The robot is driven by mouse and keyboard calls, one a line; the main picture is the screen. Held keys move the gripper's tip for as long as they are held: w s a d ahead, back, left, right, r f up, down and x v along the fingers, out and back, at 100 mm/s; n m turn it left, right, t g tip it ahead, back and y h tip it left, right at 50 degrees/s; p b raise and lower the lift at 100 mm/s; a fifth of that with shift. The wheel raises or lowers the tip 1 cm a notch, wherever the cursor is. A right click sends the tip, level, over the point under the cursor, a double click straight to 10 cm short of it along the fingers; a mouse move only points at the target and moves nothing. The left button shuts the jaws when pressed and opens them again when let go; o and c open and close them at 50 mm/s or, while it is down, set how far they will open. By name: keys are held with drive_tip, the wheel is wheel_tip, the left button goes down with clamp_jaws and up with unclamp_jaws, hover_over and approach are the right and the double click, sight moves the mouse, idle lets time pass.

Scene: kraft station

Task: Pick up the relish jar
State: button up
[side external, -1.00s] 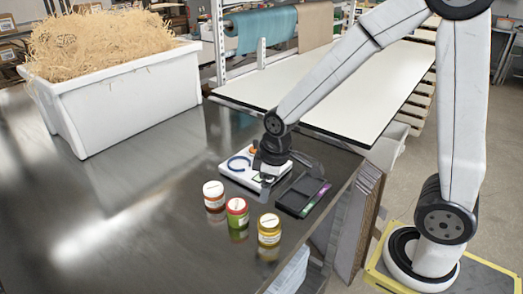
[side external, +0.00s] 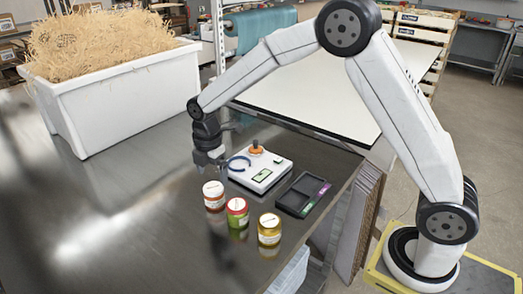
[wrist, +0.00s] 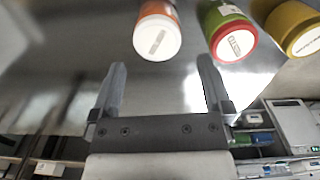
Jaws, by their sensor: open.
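Three small jars stand upright in a row on the dark metal table. One has a white lid and orange-red contents (side external: 213,195), one is green with a red lid (side external: 237,214), and one is yellow (side external: 269,231). The labels are too small to read, so I cannot tell by name which is the relish jar; the green one may be it. In the wrist view the white-lidded jar (wrist: 157,30), green jar (wrist: 228,30) and yellow jar (wrist: 292,28) lie beyond the fingertips. My gripper (side external: 210,162) is open and empty, above and behind the white-lidded jar; its fingers (wrist: 162,75) touch nothing.
A white scale-like device (side external: 261,171) with a blue ring and an orange knob stands behind the jars. A black tray (side external: 302,194) lies to its right near the table edge. A large white bin of shredded paper (side external: 115,95) stands back left. The left table is clear.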

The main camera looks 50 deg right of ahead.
sight(213, 187)
drive_tip(key=shift+f, duration=1.35)
drive_tip(key=shift+w+f, duration=0.2)
drive_tip(key=shift+f, duration=2.35)
drive_tip(key=c, duration=1.3)
drive_tip(key=shift+o, duration=0.2)
drive_tip(key=shift+r, duration=0.15)
